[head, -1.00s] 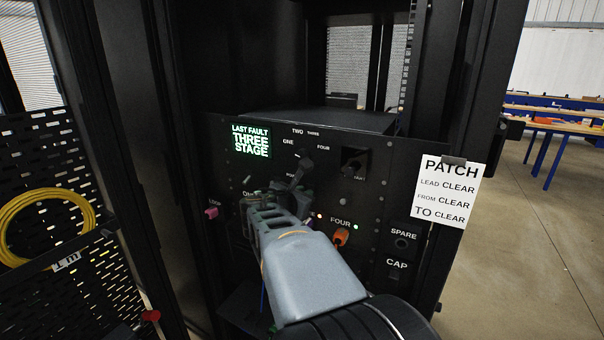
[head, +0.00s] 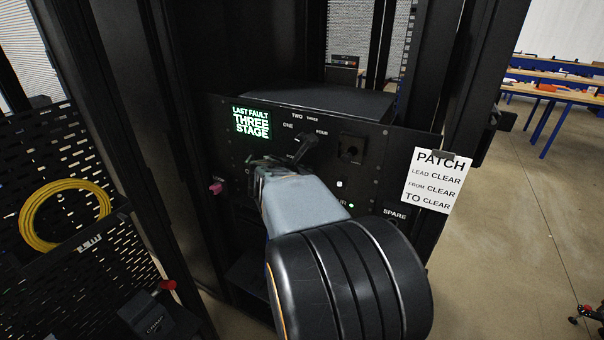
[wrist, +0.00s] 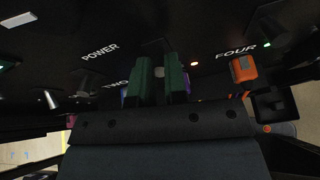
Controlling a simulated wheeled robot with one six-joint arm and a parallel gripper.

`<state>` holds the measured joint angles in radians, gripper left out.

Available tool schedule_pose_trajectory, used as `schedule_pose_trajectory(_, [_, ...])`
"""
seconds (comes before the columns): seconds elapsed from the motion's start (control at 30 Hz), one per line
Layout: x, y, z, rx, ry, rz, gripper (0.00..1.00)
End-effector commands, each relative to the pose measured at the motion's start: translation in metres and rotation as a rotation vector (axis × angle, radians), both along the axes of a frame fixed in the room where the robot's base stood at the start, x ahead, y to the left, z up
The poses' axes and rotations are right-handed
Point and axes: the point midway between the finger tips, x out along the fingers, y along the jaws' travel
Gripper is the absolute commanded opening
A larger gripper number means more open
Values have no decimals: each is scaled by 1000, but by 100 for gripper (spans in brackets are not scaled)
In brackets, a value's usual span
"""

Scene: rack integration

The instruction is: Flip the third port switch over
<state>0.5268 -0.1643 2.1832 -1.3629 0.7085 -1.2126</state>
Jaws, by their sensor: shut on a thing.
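The black rack panel (head: 372,178) carries the ports and switches. In the wrist view my gripper (wrist: 160,76) has its two green fingers at the panel between the labels TWO (wrist: 115,85) and FOUR (wrist: 236,52). A small grey piece, seemingly the third port switch (wrist: 159,71), shows between the fingertips. The fingers are shut on it and hide most of it and any label there. Its up or down position cannot be told. In the head view my gripper (head: 262,168) reaches the panel's left-centre, with my wrist covering the lower ports.
A selector knob (head: 303,149) sits just above my gripper. A screen (head: 251,121) reads LAST FAULT THREE STAGE. An orange plug (wrist: 243,69) sits under FOUR, right of my fingers. A pink tab (head: 216,188) and yellow cable coil (head: 62,216) are left; a PATCH card (head: 434,180) hangs right.

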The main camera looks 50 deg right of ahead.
Motion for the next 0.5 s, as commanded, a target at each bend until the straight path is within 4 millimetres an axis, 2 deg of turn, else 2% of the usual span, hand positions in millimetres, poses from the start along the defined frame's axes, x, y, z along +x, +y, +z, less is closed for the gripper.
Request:
schedule_pose_trajectory(0.07, [-1,0,-2,3,2,-2,0])
schedule_pose_trajectory(0.1, [-1,0,-2,3,3,-2,17])
schedule_pose_trajectory(0.3, [0,0,-1,2,2,0,36])
schedule_pose_trajectory(0.33, [0,0,-1,1,1,0,38])
schedule_pose_trajectory(0.5, [0,0,-1,1,1,1,38])
